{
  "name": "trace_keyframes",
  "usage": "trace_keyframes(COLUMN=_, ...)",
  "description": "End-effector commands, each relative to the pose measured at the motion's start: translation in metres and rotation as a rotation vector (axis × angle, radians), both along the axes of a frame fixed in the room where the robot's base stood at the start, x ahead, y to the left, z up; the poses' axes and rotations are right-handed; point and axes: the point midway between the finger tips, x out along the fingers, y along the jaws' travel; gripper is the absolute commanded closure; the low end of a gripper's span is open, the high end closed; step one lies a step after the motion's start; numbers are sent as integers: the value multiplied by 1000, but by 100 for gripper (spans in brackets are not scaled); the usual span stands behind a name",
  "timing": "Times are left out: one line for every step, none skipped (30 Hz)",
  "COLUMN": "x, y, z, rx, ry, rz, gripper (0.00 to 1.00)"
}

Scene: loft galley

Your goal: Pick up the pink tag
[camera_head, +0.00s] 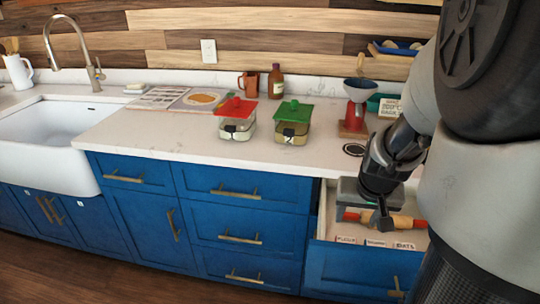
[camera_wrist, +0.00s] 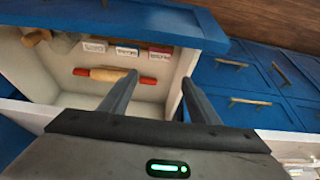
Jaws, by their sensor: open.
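Several small tags lie in a row in the open drawer (camera_head: 321,222). The tag with a pinkish-red edge (camera_head: 346,240) is at the left end of the row in the head view. It appears at the right end of the row in the wrist view (camera_wrist: 160,53). The other tags, a blue-edged one (camera_wrist: 127,51) and a pale one (camera_wrist: 94,47), lie beside it. My gripper (camera_head: 381,218) is over the drawer, apart from the tags.
A rolling pin (camera_wrist: 107,74) with red handles lies in the drawer near the tags. The drawer walls surround them. On the counter stand a red-lidded jar (camera_head: 237,118), a green-lidded jar (camera_head: 292,123) and a red stand with a funnel (camera_head: 356,113).

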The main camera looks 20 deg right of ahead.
Motion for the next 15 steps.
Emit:
trace_keyframes(x=2, y=-1, z=-10, rx=2, ry=2, rz=-1, gripper=44)
trace_keyframes(x=4, y=-2, z=-15, rx=4, ry=2, rz=-1, gripper=44)
trace_keyframes(x=7, y=-3, z=-24, rx=3, ry=3, rz=1, gripper=44)
trace_keyframes(x=9, y=-4, z=-31, rx=5, ry=2, rz=0, gripper=44)
trace_keyframes(x=11, y=-5, z=-38, rx=4, ry=4, rz=1, gripper=44)
trace_keyframes(x=15, y=-6, z=-46, rx=4, ry=2, rz=1, gripper=44)
trace_keyframes(x=17, y=-7, z=-52, rx=4, ry=3, rz=3, gripper=44)
trace_keyframes(x=19, y=-8, z=-59, rx=4, ry=3, rz=2, gripper=44)
trace_keyframes(x=22, y=-9, z=-67, rx=4, ry=3, rz=3, gripper=44)
trace_keyframes(x=25, y=-11, z=-72, rx=3, ry=2, rz=3, gripper=44)
trace_keyframes(x=27, y=-12, z=-78, rx=3, ry=2, rz=3, gripper=44)
trace_keyframes(x=30, y=-13, z=-85, rx=2, ry=2, rz=3, gripper=44)
trace_keyframes(x=32, y=-14, z=-90, rx=3, ry=2, rz=4, gripper=44)
trace_keyframes(x=33, y=-14, z=-93, rx=1, ry=2, rz=4, gripper=44)
trace_keyframes(x=35, y=-16, z=-98, rx=2, ry=1, rz=3, gripper=44)
